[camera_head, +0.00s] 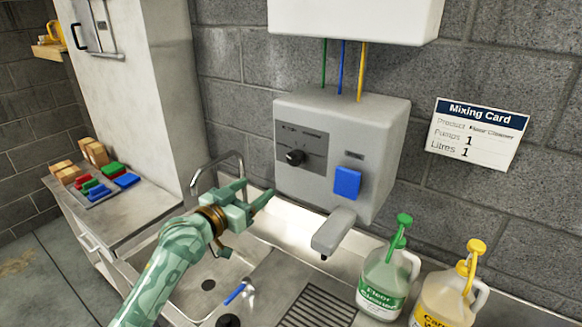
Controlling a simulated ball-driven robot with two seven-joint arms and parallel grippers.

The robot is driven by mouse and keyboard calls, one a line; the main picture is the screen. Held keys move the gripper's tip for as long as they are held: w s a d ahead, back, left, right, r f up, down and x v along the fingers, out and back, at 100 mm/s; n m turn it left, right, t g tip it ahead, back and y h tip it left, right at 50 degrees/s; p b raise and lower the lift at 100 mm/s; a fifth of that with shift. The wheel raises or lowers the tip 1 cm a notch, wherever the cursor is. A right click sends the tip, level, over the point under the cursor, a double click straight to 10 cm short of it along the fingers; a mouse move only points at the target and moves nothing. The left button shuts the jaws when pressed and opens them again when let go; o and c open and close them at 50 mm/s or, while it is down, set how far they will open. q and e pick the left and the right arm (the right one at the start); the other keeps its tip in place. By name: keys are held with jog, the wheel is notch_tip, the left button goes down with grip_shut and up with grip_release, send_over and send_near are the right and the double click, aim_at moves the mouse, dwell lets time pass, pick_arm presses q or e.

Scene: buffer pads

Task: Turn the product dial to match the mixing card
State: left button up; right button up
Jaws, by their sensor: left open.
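The black product dial (295,157) is on the dark panel of the grey dispenser (386,125) on the wall. Small labels are above it, too small to read. The mixing card (478,133) on the wall at right reads Product Floor Cleaner, Pumps 1, Litres 1. My left gripper (257,191) is open and empty, below and left of the dial and apart from it. My right gripper is not in view.
A blue button (347,183) and a grey spout (334,231) are on the dispenser. A tap (215,164) rises by the sink behind my left arm. A green-labelled bottle (382,290) and a yellow-pump bottle (446,303) stand at right. Coloured blocks (100,184) lie on the left counter.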

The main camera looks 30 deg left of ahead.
aim_at(292, 160)
pick_arm(q)
jog(key=w, duration=0.5)
jog(key=w+d, duration=0.1)
jog(key=w, duration=0.4)
jog(key=w+d, duration=0.1)
jog(key=w, duration=0.5)
jog(key=shift+d+r+p, duration=0.1)
jog(key=shift+p, duration=0.2)
jog(key=c, duration=1)
